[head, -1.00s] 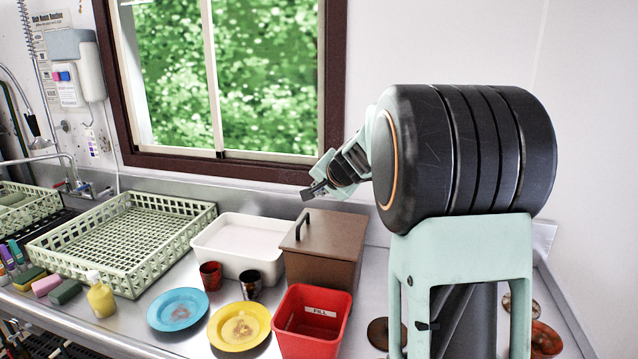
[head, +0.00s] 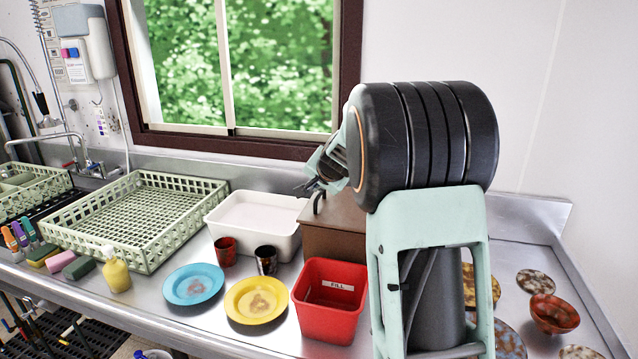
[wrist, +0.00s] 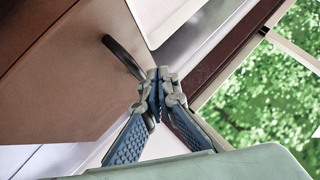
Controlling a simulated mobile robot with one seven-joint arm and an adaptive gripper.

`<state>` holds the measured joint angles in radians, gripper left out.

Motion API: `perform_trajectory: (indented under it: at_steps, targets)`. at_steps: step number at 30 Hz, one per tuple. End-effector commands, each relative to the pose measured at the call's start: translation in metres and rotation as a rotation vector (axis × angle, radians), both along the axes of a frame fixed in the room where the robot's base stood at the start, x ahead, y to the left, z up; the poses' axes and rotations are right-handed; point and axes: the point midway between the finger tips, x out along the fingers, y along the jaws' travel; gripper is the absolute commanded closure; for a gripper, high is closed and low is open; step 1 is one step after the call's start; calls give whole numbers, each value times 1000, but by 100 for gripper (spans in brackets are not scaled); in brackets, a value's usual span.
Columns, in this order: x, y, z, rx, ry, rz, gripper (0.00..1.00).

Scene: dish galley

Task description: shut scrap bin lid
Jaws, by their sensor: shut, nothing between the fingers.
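The scrap bin appears to be the brown box (head: 338,240) on the steel counter, partly hidden behind my arm. Its brown lid (head: 352,213) looks flat across the top, with a dark arched handle (head: 319,201) near its left edge. In the wrist view, the brown lid (wrist: 70,85) fills the left side and the handle (wrist: 124,57) stands just left of my fingertips. My gripper (wrist: 158,78) is shut and empty. In the head view, my gripper (head: 308,186) appears just above and left of the handle; contact cannot be told.
A white tub (head: 258,222) stands left of the bin, and a red FILL container (head: 330,310) in front. Two cups, a blue plate (head: 193,285) and a yellow plate (head: 256,300) are nearby. A green rack (head: 140,215) is farther left. Dirty dishes lie right; the window is behind.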

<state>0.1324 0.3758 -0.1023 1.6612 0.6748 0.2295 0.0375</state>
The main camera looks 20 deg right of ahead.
Motion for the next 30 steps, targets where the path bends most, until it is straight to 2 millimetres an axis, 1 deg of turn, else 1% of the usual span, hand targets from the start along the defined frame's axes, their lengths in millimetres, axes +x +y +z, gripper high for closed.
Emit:
perform_trajectory:
  at_steps: [1,6,21,23,26,30]
  targets:
    - [1,1,-4,-1,0,1,100]
    - [2,2,-6,-1,-1,1,100]
    - [2,2,-5,-1,-1,1,100]
    - [2,2,-2,-1,-1,1,100]
    - [1,1,9,-2,-1,1,100]
    - [0,-3,34,-1,-3,0,100]
